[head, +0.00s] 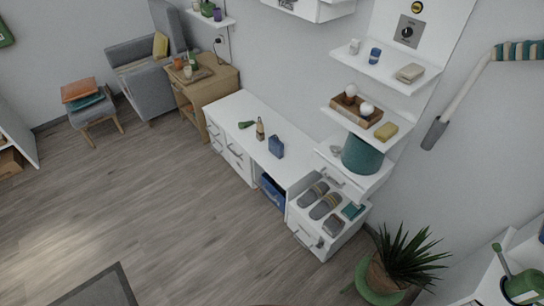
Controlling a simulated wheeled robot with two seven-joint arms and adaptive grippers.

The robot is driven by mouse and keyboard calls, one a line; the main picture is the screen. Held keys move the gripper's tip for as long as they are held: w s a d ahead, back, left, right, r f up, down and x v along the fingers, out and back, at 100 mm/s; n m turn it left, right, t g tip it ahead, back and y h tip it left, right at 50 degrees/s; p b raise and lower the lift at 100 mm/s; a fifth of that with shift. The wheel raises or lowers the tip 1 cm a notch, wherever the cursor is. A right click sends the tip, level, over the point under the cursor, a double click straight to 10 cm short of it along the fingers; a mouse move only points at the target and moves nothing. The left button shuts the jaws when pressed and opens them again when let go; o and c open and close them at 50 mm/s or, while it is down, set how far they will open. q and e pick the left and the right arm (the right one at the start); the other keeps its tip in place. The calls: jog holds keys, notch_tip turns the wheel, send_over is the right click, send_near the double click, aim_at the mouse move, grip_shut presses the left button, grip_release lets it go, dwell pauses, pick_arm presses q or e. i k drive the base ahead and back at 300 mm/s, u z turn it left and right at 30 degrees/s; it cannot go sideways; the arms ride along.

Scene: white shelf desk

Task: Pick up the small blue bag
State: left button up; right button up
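A small blue bag (276,147) stands upright on the top of the long white shelf desk (240,106), toward its right part. Neither of my grippers shows in the head view. Nothing covers the bag from this side, and no gripper touches it.
A dark green item (246,125) and a brown bottle-like item (260,129) are left of the bag. A blue bin (271,190) sits in the open compartment below. Grey slippers (325,205) lie on a lower white cabinet. A potted plant (402,262) stands right. The wooden floor (150,200) is largely clear.

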aim_at(277, 147)
jog(key=u, duration=1.25)
jog(key=i, duration=1.8)
jog(key=z, duration=1.3)
jog(key=i, duration=0.6)
jog(key=z, duration=0.6)
